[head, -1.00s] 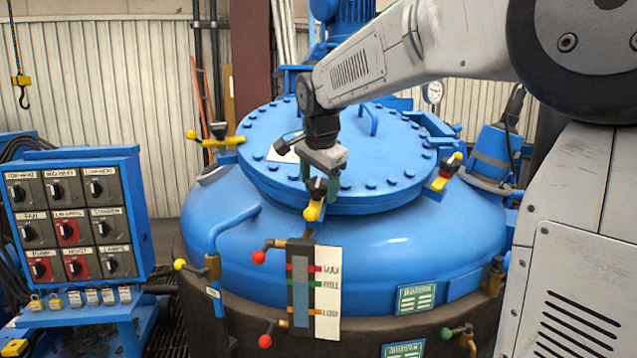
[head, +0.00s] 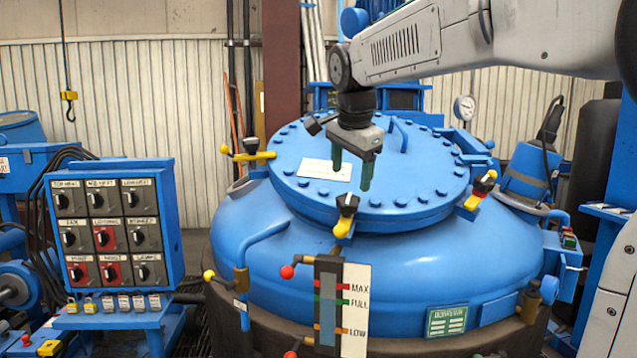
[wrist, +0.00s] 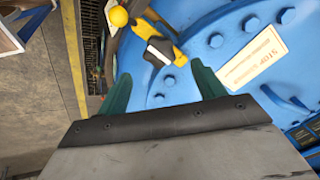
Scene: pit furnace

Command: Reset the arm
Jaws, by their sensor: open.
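My gripper (head: 352,170) hangs from my arm, pointing down over the front part of the blue bolted lid (head: 420,190) of the furnace. Its two green fingers are apart with nothing between them. In the wrist view my gripper (wrist: 160,90) also shows open, with the blue lid beyond the fingers. A yellow and black clamp (head: 346,212) stands at the lid's front edge, just below the fingers and apart from them in the head view. A clamp with a yellow ball end (wrist: 118,17) shows at the top of the wrist view.
A switch panel (head: 115,225) with labelled knobs stands at the left. A level gauge (head: 328,300) is on the furnace front. A pressure gauge (head: 464,108) stands behind the lid. More clamps sit around the lid rim, one at the left (head: 247,155) and one at the right (head: 481,188).

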